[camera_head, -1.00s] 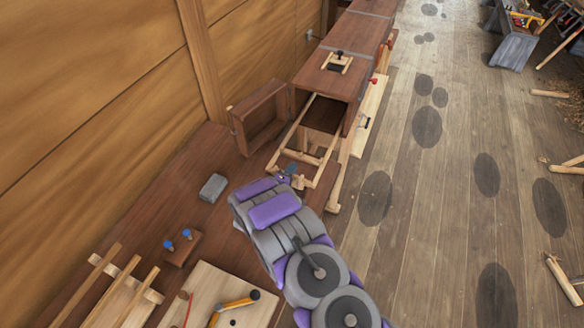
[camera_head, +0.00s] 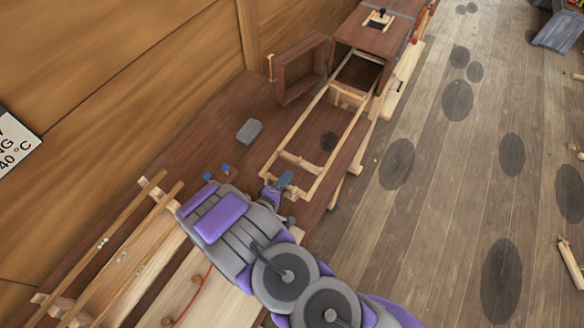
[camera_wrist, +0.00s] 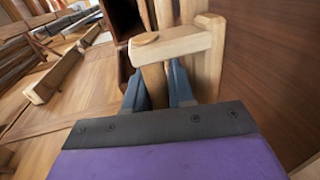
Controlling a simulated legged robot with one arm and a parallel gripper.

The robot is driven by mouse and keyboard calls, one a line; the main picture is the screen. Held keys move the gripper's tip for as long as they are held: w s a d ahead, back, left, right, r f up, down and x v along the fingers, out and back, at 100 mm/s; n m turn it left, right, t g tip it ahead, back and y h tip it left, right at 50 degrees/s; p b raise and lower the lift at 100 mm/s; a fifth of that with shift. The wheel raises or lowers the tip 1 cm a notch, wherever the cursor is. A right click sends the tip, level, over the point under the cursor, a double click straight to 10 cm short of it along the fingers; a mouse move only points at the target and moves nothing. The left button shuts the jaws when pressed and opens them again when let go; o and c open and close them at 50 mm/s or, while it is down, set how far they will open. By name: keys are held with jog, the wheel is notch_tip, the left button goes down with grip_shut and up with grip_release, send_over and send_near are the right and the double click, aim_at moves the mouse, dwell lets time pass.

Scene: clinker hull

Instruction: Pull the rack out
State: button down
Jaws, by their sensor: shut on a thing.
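The rack (camera_head: 334,123) is a pale wooden frame with two long rails and crossbars. It extends well out of the open wooden box (camera_head: 358,69), with its far end still inside the opening. My gripper (camera_head: 281,184) is at the rack's near end. In the wrist view my gripper (camera_wrist: 162,92) has its blue-grey fingers shut on a pale wooden piece of the rack (camera_wrist: 177,44), one finger on each side. The fingertips are partly hidden behind the wood.
An open box-like door (camera_head: 300,70) stands left of the opening. A grey block (camera_head: 249,131) and blue-topped pegs (camera_head: 225,168) sit on the bench (camera_head: 205,145). Long pale strips (camera_head: 110,235) lie at the lower left.

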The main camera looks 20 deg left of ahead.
jog(key=shift+s+f, duration=0.15)
jog(key=shift+s, duration=0.8)
jog(key=c, duration=1.3)
grip_release()
jog(key=shift+c, duration=0.2)
jog(key=shift+d, duration=0.15)
